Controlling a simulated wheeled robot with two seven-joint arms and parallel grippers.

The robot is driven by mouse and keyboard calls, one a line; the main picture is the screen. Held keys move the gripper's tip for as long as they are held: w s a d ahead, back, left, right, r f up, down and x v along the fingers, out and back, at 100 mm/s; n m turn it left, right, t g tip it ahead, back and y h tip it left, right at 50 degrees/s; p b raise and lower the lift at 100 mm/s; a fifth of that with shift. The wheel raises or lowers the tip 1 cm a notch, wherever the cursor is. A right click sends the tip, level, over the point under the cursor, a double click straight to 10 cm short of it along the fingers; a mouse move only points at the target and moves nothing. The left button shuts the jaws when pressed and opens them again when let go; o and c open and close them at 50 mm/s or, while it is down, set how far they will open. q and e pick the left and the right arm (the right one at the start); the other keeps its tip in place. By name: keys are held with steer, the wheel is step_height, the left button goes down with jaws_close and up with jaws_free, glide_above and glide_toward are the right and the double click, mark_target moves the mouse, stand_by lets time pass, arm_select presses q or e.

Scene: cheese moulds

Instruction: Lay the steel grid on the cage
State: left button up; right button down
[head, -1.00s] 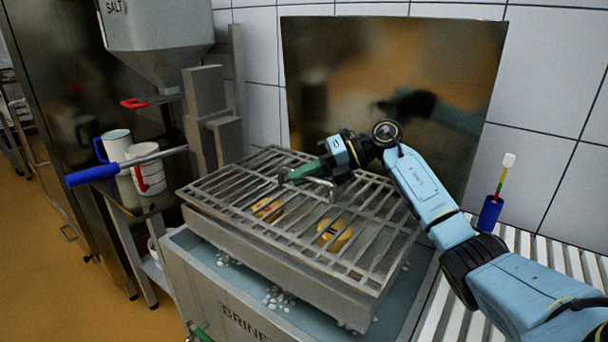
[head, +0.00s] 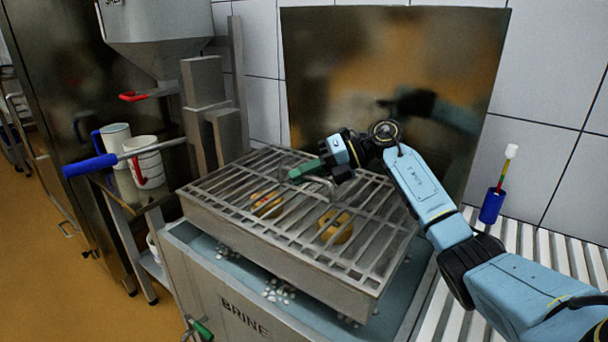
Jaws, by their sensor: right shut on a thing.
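The steel grid (head: 285,222) is a frame of parallel bars with a raised wire handle. It lies over the top of the grey cage (head: 275,250), with its bars about level with the cage rim. Two yellow cheeses (head: 336,227) show between the bars. My right gripper (head: 303,173) reaches in from the right, its green fingers shut on the grid's handle near the back middle. The fingers hide part of the handle. My left gripper is not in view.
The cage sits in a brine tank (head: 235,318) with white lumps in its liquid and a green-handled tap (head: 202,330) in front. A blue cup with a brush (head: 492,205) stands right on a slatted surface.

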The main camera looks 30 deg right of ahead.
arm_select(q)
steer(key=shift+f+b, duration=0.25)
steer(key=shift+b, duration=0.05)
arm_select(e)
steer(key=shift+f, duration=0.3)
